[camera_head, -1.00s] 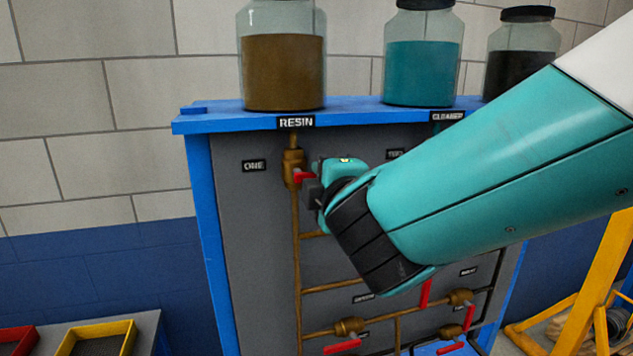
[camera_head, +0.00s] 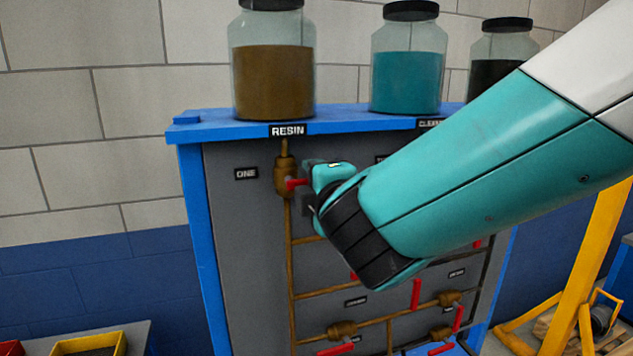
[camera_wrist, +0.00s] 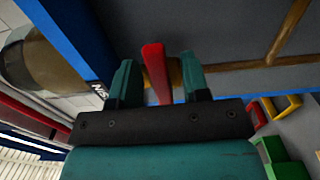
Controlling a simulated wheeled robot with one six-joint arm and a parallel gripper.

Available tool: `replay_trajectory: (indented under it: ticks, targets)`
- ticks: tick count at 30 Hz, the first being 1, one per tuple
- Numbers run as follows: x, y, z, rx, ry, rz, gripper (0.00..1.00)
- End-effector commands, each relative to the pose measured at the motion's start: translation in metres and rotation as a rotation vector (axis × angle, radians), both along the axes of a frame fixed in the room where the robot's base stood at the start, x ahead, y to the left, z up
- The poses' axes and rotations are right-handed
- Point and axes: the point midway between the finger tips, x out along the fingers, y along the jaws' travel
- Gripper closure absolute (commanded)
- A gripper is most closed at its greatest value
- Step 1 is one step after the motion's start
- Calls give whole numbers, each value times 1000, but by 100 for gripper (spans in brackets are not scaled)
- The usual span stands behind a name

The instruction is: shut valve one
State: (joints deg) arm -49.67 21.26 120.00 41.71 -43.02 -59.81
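Valve one is a brass valve body (camera_head: 284,178) on the vertical pipe under the RESIN jar, beside the ONE label (camera_head: 246,173). Its red handle (camera_head: 296,184) sticks out to the right, across the pipe. My gripper (camera_head: 308,185) is at this handle, with one finger above and one below it. In the wrist view the red handle (camera_wrist: 157,75) lies between the two spread fingers of my gripper (camera_wrist: 160,70). My wrist and forearm hide the panel to the right.
The resin jar (camera_head: 273,70) and teal cleaner jar (camera_head: 408,70) stand on the blue shelf (camera_head: 345,117) above. Lower brass valves (camera_head: 341,330) with red handles and pipes are below my wrist. A yellow frame (camera_head: 580,260) stands at right. A yellow bin (camera_head: 88,345) sits lower left.

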Motion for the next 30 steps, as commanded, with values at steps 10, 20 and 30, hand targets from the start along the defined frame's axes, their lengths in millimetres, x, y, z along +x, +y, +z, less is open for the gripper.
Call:
replay_trajectory:
  ticks: [10,20,30]
  targets:
    - [-17,-4,-3,4,1,4,57]
    - [-94,-33,-6,5,-1,8,57]
    - [-154,-56,-3,1,-1,5,57]
